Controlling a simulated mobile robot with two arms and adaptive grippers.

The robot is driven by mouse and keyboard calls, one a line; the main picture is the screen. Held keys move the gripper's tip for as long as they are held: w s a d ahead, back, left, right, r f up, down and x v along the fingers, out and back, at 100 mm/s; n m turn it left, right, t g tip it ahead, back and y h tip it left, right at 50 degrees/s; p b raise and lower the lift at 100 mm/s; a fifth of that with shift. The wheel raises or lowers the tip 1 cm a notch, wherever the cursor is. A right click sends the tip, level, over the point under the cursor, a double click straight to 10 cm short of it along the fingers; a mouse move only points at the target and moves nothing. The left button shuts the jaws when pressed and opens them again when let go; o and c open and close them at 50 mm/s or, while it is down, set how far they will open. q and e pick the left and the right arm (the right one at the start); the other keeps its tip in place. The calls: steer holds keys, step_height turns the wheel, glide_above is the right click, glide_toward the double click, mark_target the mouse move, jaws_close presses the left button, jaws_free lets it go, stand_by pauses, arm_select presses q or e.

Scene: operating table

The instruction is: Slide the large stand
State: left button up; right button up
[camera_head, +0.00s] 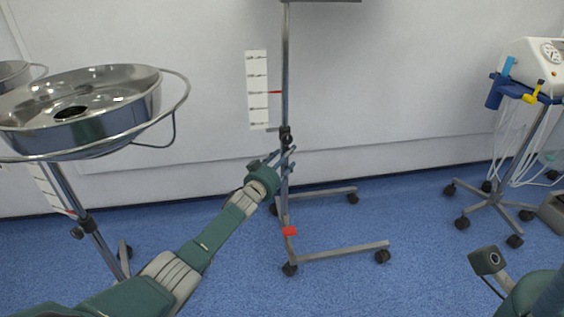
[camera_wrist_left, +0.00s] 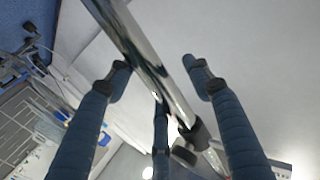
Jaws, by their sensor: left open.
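The large stand (camera_head: 285,60) is a tall metal pole on a wheeled grey frame base in the middle of the head view. It carries a white scale strip with a red pointer, a dark clamp knob and a red patch low at the base. My left gripper (camera_head: 283,163) is at the pole, just below the knob. In the left wrist view its blue fingers (camera_wrist_left: 157,66) are spread, with the shiny pole (camera_wrist_left: 145,55) running diagonally between them. Whether any finger touches the pole cannot be told.
A steel basin (camera_head: 85,105) on another stand is at the left. A white device (camera_head: 535,62) on a wheeled stand with tubing is at the right. A pale wall is close behind the large stand. Blue floor (camera_head: 415,215) is clear to its right.

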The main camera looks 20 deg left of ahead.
arm_select(q)
steer(key=s, duration=1.1)
steer(key=shift+s+a, duration=0.4)
steer(key=shift+a, duration=0.05)
